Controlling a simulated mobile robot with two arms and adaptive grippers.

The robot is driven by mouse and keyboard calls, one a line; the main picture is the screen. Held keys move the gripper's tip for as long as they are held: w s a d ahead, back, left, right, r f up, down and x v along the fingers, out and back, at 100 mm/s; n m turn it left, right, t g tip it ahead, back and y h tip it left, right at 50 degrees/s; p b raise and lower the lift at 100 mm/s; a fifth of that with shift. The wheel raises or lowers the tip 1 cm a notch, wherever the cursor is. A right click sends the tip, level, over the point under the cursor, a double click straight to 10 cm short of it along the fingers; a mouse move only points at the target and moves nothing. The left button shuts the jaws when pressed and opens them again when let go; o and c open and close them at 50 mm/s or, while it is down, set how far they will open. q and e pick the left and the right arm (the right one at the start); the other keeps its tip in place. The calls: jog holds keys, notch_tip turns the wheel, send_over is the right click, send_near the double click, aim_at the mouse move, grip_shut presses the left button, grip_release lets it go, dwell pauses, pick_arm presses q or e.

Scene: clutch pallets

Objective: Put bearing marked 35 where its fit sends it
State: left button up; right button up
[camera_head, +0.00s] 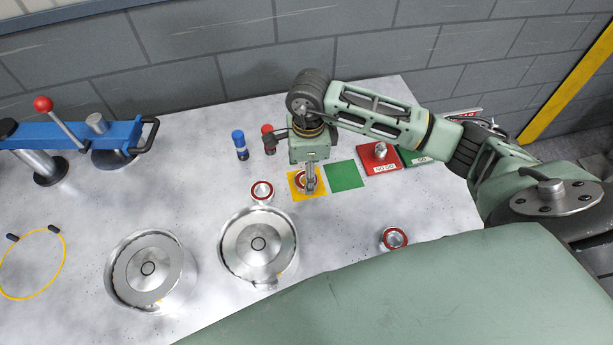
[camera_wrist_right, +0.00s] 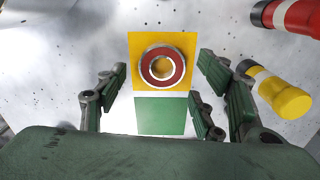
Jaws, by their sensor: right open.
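A bearing with a red ring lies on the yellow square (camera_wrist_right: 137,40); this bearing (camera_wrist_right: 162,66) is in the upper middle of the right wrist view. My right gripper (camera_head: 311,188) is open above the yellow square, its fingers to either side of the bearing in the wrist view and apart from it. It partly hides the bearing in the head view. Two other red-ringed bearings lie on the table: one bearing (camera_head: 262,191) left of the yellow square, another bearing (camera_head: 394,238) at the front right. No number is legible on any bearing. My left gripper is out of view.
A green square (camera_head: 344,175) adjoins the yellow one. A red NO GO plate (camera_head: 379,160) and a green plate (camera_head: 414,156) lie farther right. Blue (camera_head: 240,145), red (camera_head: 268,139) and yellow (camera_wrist_right: 285,96) cylinders stand behind. Two metal drums (camera_head: 150,270) (camera_head: 258,245) are front left.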

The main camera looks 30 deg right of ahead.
notch_tip(320, 180, up, 10)
jog(key=b, duration=0.2)
jog(key=shift+f+b, duration=0.25)
jog(key=shift+b, duration=0.15)
jog(key=shift+d, duration=0.1)
